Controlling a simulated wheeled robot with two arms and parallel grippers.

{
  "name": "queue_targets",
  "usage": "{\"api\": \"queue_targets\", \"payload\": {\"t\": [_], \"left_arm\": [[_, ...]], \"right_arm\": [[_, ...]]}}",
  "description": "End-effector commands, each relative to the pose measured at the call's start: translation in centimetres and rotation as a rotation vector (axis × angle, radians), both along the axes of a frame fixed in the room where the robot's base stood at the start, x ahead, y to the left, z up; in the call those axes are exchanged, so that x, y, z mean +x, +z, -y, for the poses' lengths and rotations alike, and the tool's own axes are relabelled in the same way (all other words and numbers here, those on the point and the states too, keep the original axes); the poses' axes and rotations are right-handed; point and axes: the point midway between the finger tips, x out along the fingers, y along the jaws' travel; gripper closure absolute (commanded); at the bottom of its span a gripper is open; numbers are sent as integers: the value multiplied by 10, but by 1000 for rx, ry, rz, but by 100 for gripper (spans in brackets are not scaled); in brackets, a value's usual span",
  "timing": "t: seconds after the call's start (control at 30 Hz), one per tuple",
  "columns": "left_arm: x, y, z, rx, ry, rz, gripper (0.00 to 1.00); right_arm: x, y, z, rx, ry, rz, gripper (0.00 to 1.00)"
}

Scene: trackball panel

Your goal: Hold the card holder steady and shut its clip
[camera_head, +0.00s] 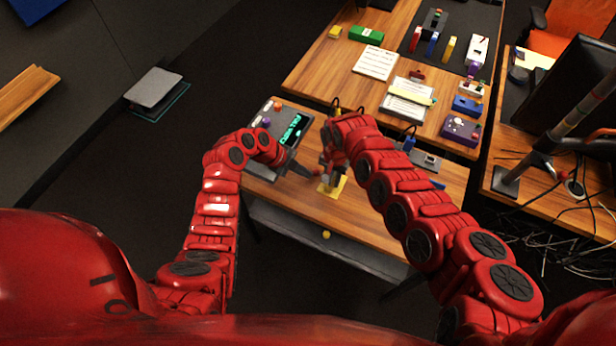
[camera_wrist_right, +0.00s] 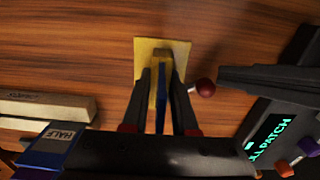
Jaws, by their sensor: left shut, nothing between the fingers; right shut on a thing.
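The card holder (camera_head: 331,187) has a yellow base plate on the wooden desk; the plate also shows in the right wrist view (camera_wrist_right: 177,46). My right gripper (camera_wrist_right: 162,78) is shut around the holder's upright yellow part, with a blue strip beside it between the fingers. A thin rod with a dark red ball (camera_wrist_right: 205,87) sticks out beside the holder, probably its clip lever. My left gripper (camera_wrist_right: 222,78) is shut and empty, its tip close beside the ball; I cannot tell whether they touch. In the head view my right gripper (camera_head: 333,176) hides most of the holder.
A console with a green text display (camera_head: 293,130) stands left of the holder, close under my left gripper. A blue block marked HALF (camera_wrist_right: 50,148) and a pale bar (camera_wrist_right: 45,106) lie on the other side. Bare desk (camera_head: 375,205) lies in front and right.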

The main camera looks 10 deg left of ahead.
Motion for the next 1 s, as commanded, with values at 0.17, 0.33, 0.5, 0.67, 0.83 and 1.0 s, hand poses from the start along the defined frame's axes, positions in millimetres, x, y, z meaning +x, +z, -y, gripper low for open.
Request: {"api": "queue_targets", "payload": {"t": [0.17,0.33,0.5,0.67,0.83,1.0], "left_arm": [[13,1,-4,-4,-17,0,100],[19,1,-6,-1,-17,5,100],[18,0,-5,0,-16,4,100],[16,0,-2,-1,-17,1,100],[11,-1,7,-3,-19,-1,100],[10,0,12,-5,-19,2,100]], "right_arm": [[-1,0,0,0,1,-1,100],[0,0,-1,0,1,-1,100],[0,0,0,0,1,-1,100],[0,0,0,0,1,-1,100],[-1,0,-1,2,2,0,100],[-1,0,-3,4,4,-1,100]]}}
